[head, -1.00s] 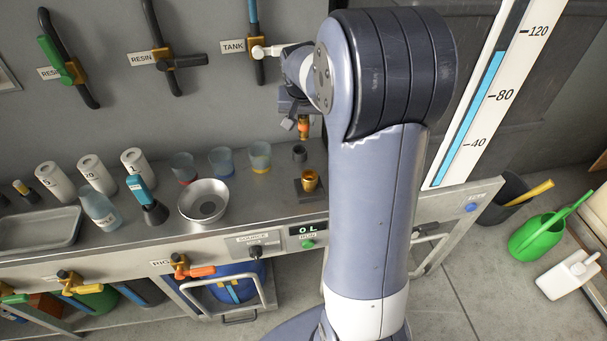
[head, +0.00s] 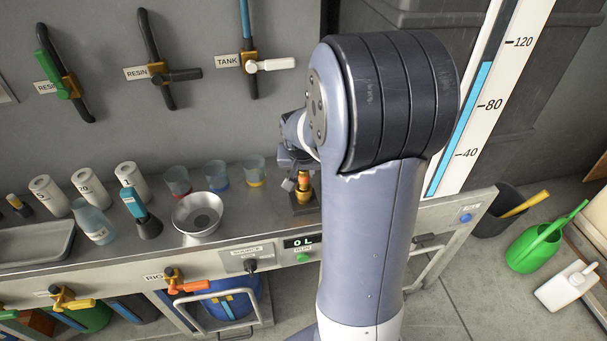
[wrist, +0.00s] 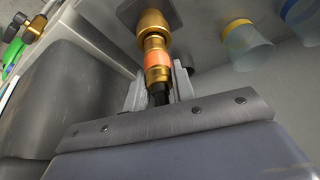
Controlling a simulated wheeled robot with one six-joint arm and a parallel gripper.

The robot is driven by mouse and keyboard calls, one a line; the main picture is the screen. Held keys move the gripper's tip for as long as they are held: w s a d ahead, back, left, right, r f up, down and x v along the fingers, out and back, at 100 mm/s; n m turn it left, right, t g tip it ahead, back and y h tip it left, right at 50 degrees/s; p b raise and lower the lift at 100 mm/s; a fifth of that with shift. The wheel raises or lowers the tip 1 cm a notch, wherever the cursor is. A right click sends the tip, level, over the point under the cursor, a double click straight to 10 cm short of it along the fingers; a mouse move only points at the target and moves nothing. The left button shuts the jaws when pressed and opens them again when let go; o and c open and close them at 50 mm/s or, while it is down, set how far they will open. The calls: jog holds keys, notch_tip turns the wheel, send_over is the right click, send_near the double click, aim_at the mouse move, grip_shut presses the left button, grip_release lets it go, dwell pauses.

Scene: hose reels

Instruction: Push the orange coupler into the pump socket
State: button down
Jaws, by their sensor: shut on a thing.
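The orange coupler (wrist: 158,60) has brass ends and a black hose end. In the wrist view it sits between the two fingers of my gripper (wrist: 159,78), which are shut on it. Its front end meets the mouth of the brass pump socket (wrist: 152,20), in line with it; how deep it sits I cannot tell. In the head view the coupler (head: 303,181) is upright above the socket (head: 304,197) on the bench, with my gripper (head: 298,172) partly hidden by my arm.
Several cups, one with a yellow band (head: 255,172), stand left of the socket, with a metal bowl (head: 198,213) nearer the front. A display reading 0L (head: 302,242) is on the bench front below. The tank valve (head: 268,64) is on the wall above.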

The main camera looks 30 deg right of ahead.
jog(key=shift+f, duration=0.65)
jog(key=shift+f, duration=0.1)
jog(key=shift+f+b, duration=0.15)
jog(key=shift+b, duration=0.15)
jog(key=c, duration=1.2)
grip_release()
jog(key=shift+r+p, duration=0.35)
jog(key=shift+r, duration=0.15)
jog(key=v, duration=1.1)
jog(key=shift+s+a+r+p, duration=0.15)
jog(key=shift+r+p, duration=0.05)
jog(key=shift+p, duration=0.1)
jog(key=shift+f, duration=0.1)
